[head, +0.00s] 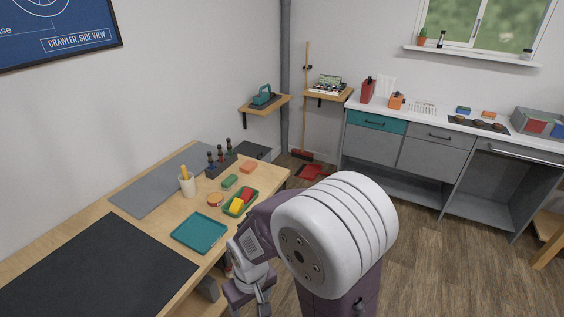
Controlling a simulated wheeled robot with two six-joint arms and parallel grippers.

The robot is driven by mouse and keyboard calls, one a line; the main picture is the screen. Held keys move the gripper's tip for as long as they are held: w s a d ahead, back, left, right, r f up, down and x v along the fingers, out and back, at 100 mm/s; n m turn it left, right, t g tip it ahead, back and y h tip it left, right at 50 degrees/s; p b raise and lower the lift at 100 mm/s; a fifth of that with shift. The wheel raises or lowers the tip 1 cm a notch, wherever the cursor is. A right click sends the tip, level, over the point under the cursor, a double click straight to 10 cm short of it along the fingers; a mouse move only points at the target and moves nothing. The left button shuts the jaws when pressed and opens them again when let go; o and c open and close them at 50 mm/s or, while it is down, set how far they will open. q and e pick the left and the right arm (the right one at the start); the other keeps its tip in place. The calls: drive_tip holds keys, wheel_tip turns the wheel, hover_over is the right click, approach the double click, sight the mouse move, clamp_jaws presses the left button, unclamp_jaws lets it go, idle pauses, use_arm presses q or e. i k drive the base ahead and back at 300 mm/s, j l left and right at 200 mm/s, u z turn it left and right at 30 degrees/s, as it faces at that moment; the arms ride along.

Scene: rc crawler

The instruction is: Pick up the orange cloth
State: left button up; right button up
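I see no piece that I can clearly make out as an orange cloth. Two flat orange things could be it, but both are too small to tell. One orange piece (248,168) lies on the wooden bench beside a green piece (230,181). Another orange piece (488,114) lies on the far counter beside a blue one (463,110). One arm shows, apparently my right one. Its gripper (260,297) hangs low beside the bench's front edge, partly cut off by the frame, and its fingers cannot be made out clearly. My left gripper is out of view.
The wooden bench holds a teal tray (200,232), a green bin (240,203) with red and yellow pieces, a white cup (187,185) and a dark mat (95,270). A red dustpan (312,172) lies on the floor. Open floor lies before the grey cabinets (430,158).

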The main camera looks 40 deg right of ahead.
sight(248, 167)
drive_tip(key=z, duration=1.05)
drive_tip(key=u, duration=1.45)
drive_tip(key=z, duration=1.45)
drive_tip(key=i+l+u, duration=0.1)
drive_tip(key=i+l, duration=0.2)
drive_tip(key=i+l+u, duration=0.1)
drive_tip(key=i+l, duration=0.25)
drive_tip(key=i, duration=0.15)
drive_tip(key=i+l+u, duration=0.15)
drive_tip(key=i+l, duration=0.2)
drive_tip(key=i+l+u, duration=0.1)
drive_tip(key=i+l, duration=0.25)
drive_tip(key=i+l+u, duration=0.1)
drive_tip(key=i+l, duration=0.25)
drive_tip(key=l, duration=0.2)
drive_tip(key=i+l+u, duration=0.1)
drive_tip(key=i+l, duration=0.2)
drive_tip(key=l, duration=0.15)
drive_tip(key=i+l+u, duration=0.1)
drive_tip(key=i+l, duration=0.2)
drive_tip(key=l, duration=0.2)
